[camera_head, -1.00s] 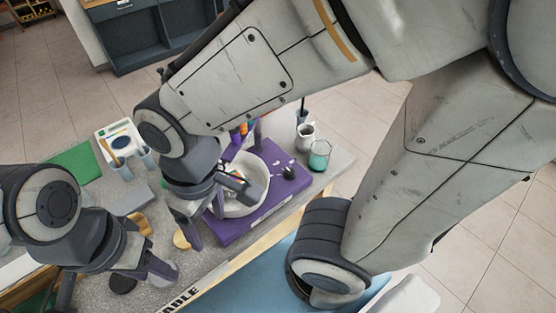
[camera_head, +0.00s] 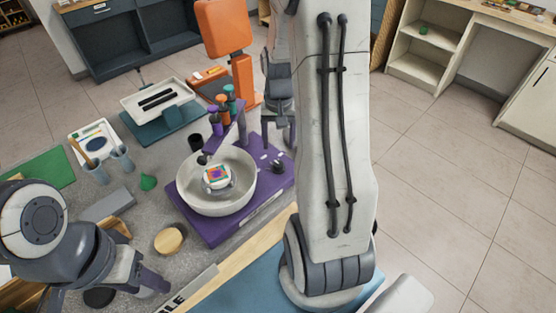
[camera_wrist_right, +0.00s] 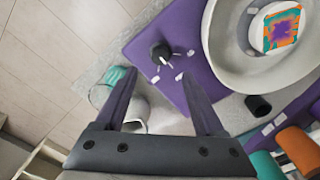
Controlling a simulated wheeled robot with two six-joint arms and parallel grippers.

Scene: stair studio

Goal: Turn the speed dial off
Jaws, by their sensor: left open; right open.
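The speed dial is a small black knob (camera_head: 277,166) on the front right of the purple base (camera_head: 225,232); it shows in the right wrist view (camera_wrist_right: 160,52) with white marks around it. A white round bowl (camera_head: 187,200) sits on the base, with a multicoloured square piece (camera_head: 217,174) inside. My right gripper (camera_head: 280,140) is open and empty, just behind the dial in the head view. In the right wrist view its fingers (camera_wrist_right: 159,76) point toward the dial, not touching it visibly. My left gripper (camera_head: 140,284) is open at the lower left, away from the base.
Beside the base in the right wrist view are a teal glass (camera_wrist_right: 101,94) and a white pitcher (camera_wrist_right: 139,108). Coloured bottles (camera_head: 222,112) stand behind the bowl. Floor is clear to the right.

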